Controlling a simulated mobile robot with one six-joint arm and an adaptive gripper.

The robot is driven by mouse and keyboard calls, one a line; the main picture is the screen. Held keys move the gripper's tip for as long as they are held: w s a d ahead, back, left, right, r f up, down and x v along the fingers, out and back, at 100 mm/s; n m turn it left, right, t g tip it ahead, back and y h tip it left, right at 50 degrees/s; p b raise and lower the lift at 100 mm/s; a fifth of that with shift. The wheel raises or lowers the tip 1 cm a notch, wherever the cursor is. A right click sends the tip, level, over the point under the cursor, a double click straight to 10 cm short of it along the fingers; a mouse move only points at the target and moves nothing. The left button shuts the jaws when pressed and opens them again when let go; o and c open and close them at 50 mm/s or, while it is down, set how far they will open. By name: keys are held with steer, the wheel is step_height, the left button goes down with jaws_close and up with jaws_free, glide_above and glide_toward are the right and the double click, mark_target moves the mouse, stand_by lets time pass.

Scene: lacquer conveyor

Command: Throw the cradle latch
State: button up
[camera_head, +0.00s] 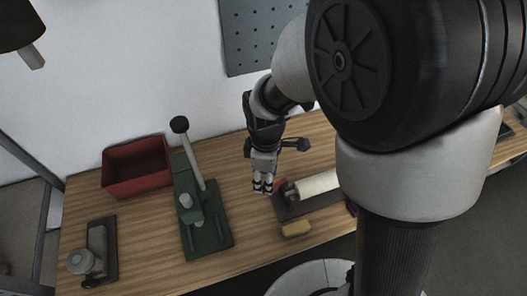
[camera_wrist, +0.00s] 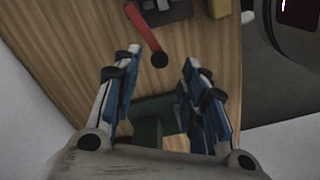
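In the wrist view a red lever (camera_wrist: 143,28) with a black ball end (camera_wrist: 159,60) lies ahead of my fingers; it looks like the latch. Beyond it part of a dark block (camera_wrist: 166,12) shows at the top edge. In the head view a small red part (camera_head: 281,184) sits at the left end of the dark cradle base (camera_head: 308,205), beside a pale cylinder (camera_head: 318,185). My gripper (camera_head: 263,188) hangs just left of it, pointing down. In the wrist view my gripper (camera_wrist: 160,72) has its fingers apart and nothing between them. I cannot tell its exact height.
A green press (camera_head: 207,225) with a raised, black-knobbed lever (camera_head: 188,150) stands to the left. A red bin (camera_head: 137,168) is behind it. A small grey device (camera_head: 97,255) is at far left. A yellowish block (camera_head: 296,229) lies near the front edge of the wooden table (camera_head: 150,243).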

steer(key=shift+f+b, duration=0.4)
steer(key=shift+f, duration=1.55)
steer(key=shift+c, duration=0.3)
jaws_close()
